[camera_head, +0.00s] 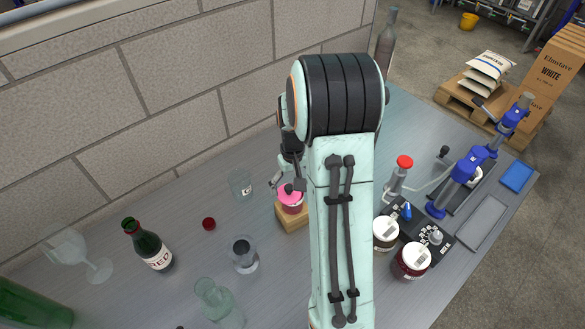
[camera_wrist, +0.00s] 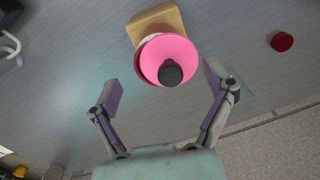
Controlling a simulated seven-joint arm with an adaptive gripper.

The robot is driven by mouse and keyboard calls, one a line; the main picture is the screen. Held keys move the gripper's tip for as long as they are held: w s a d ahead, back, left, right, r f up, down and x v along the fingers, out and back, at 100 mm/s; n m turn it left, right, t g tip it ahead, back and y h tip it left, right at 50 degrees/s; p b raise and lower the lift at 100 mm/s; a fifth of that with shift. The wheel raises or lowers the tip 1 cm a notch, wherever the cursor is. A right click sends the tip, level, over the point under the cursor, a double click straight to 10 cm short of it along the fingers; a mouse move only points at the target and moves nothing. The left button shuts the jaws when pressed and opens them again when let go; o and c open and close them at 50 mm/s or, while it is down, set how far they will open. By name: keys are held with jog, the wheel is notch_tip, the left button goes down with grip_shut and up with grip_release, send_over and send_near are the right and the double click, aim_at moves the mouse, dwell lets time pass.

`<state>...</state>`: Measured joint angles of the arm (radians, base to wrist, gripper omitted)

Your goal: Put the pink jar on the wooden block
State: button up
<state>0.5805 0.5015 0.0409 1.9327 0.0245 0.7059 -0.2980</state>
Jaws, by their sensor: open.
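The pink jar (camera_head: 291,198) stands on top of the wooden block (camera_head: 291,221) on the grey table. In the wrist view the pink jar (camera_wrist: 165,58) has a wide pink top with a dark knob, and it hides part of the wooden block (camera_wrist: 158,18). My gripper (camera_head: 291,179) is close to the jar, partly hidden by my own arm. In the wrist view my gripper (camera_wrist: 162,88) is open, with one finger to each side and the jar top a little ahead of and between the fingertips. I see no finger touching the jar.
A dark red cap (camera_head: 209,224), a clear glass (camera_head: 241,183), a metal-dark cup (camera_head: 243,254) and a bottle (camera_head: 148,246) stand to the left. White-lidded jars (camera_head: 411,262) and a blue-handled device (camera_head: 467,170) are to the right. A brick wall (camera_head: 180,90) runs behind.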

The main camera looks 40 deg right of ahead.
notch_tip(320, 180, up, 8)
jog(key=shift+a+f, duration=0.1)
jog(key=shift+f, duration=0.1)
jog(key=s+a+r+n, duration=0.1)
jog(key=s+a+r, duration=0.2)
jog(key=a, duration=0.3)
jog(key=s+a+r+n, duration=0.1)
jog(key=s+a+r, duration=0.1)
jog(key=s+a, duration=0.35)
jog(key=s+a+n, duration=0.2)
jog(key=s+a, duration=0.7)
jog(key=s, duration=0.1)
jog(key=shift+f+y, duration=0.15)
jog(key=shift+y, duration=0.25)
